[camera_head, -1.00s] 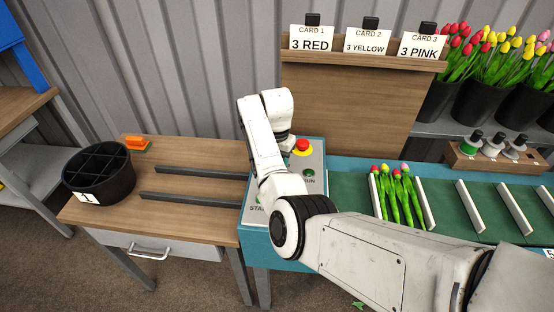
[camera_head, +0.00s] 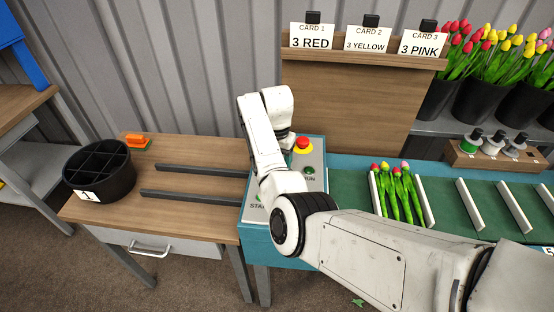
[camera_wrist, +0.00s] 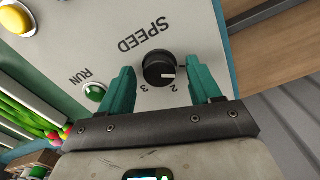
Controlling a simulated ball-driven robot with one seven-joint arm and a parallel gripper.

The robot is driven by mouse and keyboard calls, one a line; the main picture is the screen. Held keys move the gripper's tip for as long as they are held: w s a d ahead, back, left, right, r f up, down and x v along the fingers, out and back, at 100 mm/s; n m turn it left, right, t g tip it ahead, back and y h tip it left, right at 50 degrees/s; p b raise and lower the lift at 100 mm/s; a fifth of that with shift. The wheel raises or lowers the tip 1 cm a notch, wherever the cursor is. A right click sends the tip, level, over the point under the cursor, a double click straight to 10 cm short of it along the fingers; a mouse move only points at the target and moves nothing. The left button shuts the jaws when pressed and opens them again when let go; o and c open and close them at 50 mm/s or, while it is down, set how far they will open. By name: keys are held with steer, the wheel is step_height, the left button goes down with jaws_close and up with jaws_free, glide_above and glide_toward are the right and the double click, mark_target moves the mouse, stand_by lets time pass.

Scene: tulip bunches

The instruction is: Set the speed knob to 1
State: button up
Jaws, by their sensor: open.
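The black speed knob (camera_wrist: 158,68) shows in the wrist view on the pale control panel, near the printed word SPEED. Its short white pointer mark points to the right of the picture. The digits 2 and 3 show beside the knob; no 1 can be seen. My gripper (camera_wrist: 162,82) is open, with one teal finger on each side of the knob. I cannot tell whether either finger touches it. In the head view my arm hides the knob and gripper, while part of the control panel (camera_head: 314,160) shows.
The panel also carries a green RUN button (camera_wrist: 94,92) close to the left finger and a red stop button (camera_head: 303,145). Tulips (camera_head: 398,192) lie on the green belt (camera_head: 445,205) to the right. A black divided bucket (camera_head: 100,172) stands on the left table.

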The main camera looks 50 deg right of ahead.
step_height(320, 180, up, 11)
steer(key=b, duration=0.1)
stand_by(0.4)
steer(key=shift+f, duration=0.15)
stand_by(0.4)
